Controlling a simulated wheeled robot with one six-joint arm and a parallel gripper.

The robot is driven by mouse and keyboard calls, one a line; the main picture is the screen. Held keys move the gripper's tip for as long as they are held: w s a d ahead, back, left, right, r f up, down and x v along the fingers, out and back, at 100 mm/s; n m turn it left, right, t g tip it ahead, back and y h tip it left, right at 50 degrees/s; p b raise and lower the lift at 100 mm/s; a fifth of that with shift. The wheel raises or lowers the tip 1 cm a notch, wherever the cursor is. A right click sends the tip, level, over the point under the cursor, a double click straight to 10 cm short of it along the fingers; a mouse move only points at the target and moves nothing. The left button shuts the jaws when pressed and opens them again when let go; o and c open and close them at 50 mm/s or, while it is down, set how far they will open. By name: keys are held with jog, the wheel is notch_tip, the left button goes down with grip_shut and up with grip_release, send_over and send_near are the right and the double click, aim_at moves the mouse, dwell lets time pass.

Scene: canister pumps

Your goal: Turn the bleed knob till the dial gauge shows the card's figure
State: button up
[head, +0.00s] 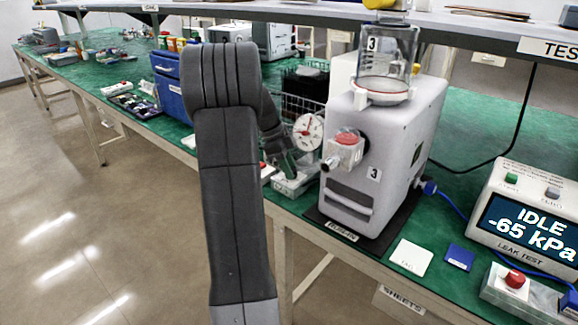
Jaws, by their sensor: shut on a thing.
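The dial gauge (308,132) has a white round face with a red needle, too small to read. It stands left of the grey canister pump (392,155) marked 3. My gripper (288,168) reaches down below the gauge, just above a small white base block (292,186), partly hidden by my own arm. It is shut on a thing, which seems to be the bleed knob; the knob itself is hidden. A white card (411,257) lies on the green bench in front of the pump; its writing is too small to read.
A white valve with a red top (347,138) juts from the pump's front. A wire basket (303,110) stands behind the gauge. The leak test box (528,215) reads IDLE, -65 kPa. A blue card (460,257) and a red button box (515,285) sit near the front edge.

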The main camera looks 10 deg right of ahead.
dwell(0.4)
jog(key=o, duration=1)
jog(key=shift+c, duration=0.2)
jog(key=p+v, duration=0.2)
jog(key=v, duration=1.2)
jog(key=shift+f, duration=0.2)
jog(key=b+x, duration=0.2)
jog(key=x, duration=1.1)
jog(key=shift+s+d+f, duration=0.1)
jog(key=shift+d+f, duration=0.1)
jog(key=shift+f, duration=0.1)
